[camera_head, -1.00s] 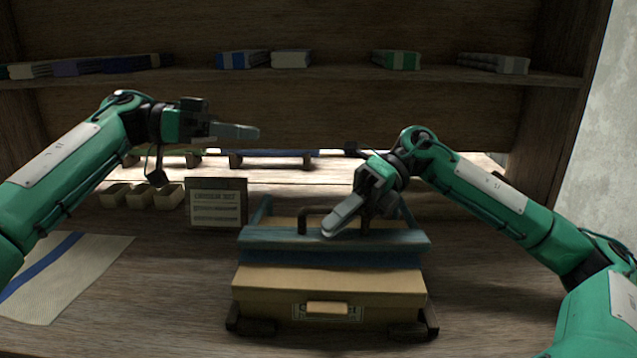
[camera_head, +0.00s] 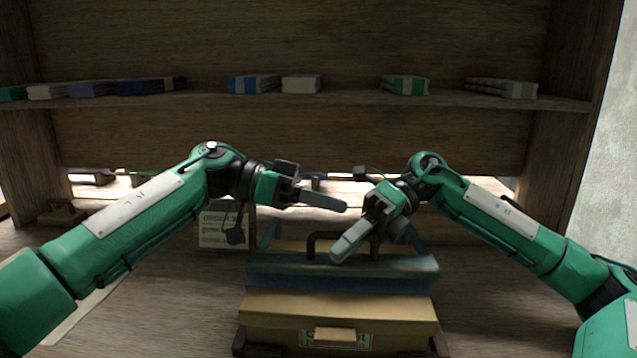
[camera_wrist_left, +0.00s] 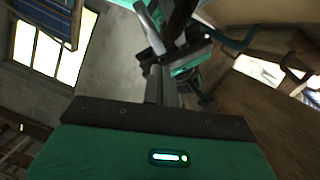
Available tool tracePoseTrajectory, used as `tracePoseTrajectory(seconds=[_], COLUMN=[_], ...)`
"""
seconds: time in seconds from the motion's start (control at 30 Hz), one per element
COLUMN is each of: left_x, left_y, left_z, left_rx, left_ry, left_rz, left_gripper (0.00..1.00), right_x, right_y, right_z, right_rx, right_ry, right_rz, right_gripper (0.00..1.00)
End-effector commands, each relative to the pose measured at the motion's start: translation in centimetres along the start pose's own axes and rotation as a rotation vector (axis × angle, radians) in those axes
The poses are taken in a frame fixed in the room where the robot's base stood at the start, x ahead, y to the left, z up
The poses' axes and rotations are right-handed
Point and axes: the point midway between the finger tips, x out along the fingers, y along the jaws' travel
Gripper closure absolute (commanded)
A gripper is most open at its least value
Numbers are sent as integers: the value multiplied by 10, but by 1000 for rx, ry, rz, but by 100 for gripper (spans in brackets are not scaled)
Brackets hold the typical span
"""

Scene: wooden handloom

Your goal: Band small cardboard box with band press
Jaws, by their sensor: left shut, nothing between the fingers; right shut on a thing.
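The small cardboard box (camera_head: 280,311) stands on the table at the bottom centre, with a handle and label on its front. The band press (camera_head: 403,264), a blue bar with a dark arched handle (camera_head: 318,246), lies across the top of the box. My right gripper (camera_head: 345,245) is shut on the press handle. My left gripper (camera_head: 330,203) is shut and empty. It hovers above and behind the press, left of the right gripper. In the left wrist view, its fingers (camera_wrist_left: 153,85) show shut, with part of the right arm beyond.
A small sign (camera_head: 212,225) stands behind my left arm, partly hidden. A light cloth (camera_head: 75,318) lies at the left, mostly under my left arm. A shelf (camera_head: 330,97) with folded cloths crosses the back. Bare table lies right of the box.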

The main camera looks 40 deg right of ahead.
Motion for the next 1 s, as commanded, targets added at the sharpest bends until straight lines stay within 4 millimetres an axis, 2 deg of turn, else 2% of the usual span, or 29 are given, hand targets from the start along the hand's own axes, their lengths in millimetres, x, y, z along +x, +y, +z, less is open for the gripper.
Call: tracePoseTrajectory(seconds=[0.13, 0.53, 0.8, 1.0], left_x=[1, 2, 4, 5], left_y=[0, 0, 6, 6], left_z=[9, 11, 22, 22], left_rx=[-1, 3, 57, 59], left_ry=[1, 0, -1, 0], left_rz=[-1, -2, -15, -16], left_gripper=[100, 100, 100, 100], right_x=[0, 0, 0, 0], right_y=[-5, -5, -5, -5], right_z=[0, 1, 1, 1], right_rx=[9, 8, 8, 8], right_ry=[-3, -4, -4, -4], right_rz=[-5, -5, -5, -5], right_gripper=[100, 100, 100, 100])
